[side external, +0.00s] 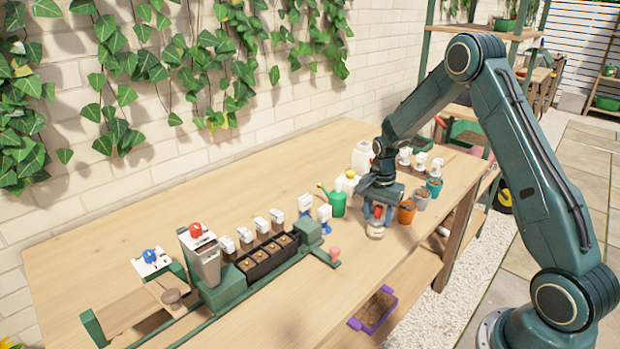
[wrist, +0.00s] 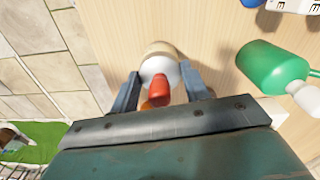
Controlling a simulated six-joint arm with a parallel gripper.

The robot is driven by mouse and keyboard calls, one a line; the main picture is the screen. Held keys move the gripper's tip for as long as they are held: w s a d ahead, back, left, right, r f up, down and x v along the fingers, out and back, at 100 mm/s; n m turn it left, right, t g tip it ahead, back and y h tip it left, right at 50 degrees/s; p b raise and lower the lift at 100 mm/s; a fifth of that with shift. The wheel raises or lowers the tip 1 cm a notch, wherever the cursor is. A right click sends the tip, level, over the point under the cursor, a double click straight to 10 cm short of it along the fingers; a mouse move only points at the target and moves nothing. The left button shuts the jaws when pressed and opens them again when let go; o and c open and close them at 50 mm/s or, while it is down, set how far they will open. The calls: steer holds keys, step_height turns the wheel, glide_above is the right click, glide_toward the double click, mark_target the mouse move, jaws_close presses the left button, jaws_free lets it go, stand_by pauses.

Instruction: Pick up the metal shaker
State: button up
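The metal shaker (side external: 376,229) is a small pale cylinder with a red part on top. It looks upright on the wooden table near its front edge, below my gripper (side external: 379,207). In the wrist view, the shaker (wrist: 160,53) lies between the two fingers of my gripper (wrist: 159,76), its red part (wrist: 160,90) pointing towards the palm. One finger is close along each side of it. I cannot tell whether the fingers press on it or leave a small gap. The gripper hides part of the shaker in the side view.
A green watering can (side external: 337,203) stands just left of the shaker. An orange pot (side external: 406,213) and other pots stand close on its right. A green rig with a black planting tray (side external: 268,257) fills the left of the table. The front middle of the table is bare.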

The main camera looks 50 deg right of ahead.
steer(key=shift+c, duration=0.3)
step_height(320, 180, up, 20)
stand_by(0.8)
steer(key=o, duration=0.3)
steer(key=shift+c, duration=0.5)
steer(key=w+a+f+n, duration=0.2)
steer(key=w+a, duration=0.1)
steer(key=a, duration=0.8)
steer(key=w+a+f+n, duration=0.2)
steer(key=w+a, duration=0.2)
steer(key=a, duration=0.8)
steer(key=w+a+f+n, duration=0.2)
steer(key=w+a+f, duration=0.1)
steer(key=a, duration=0.9)
steer(key=shift+w, duration=0.75)
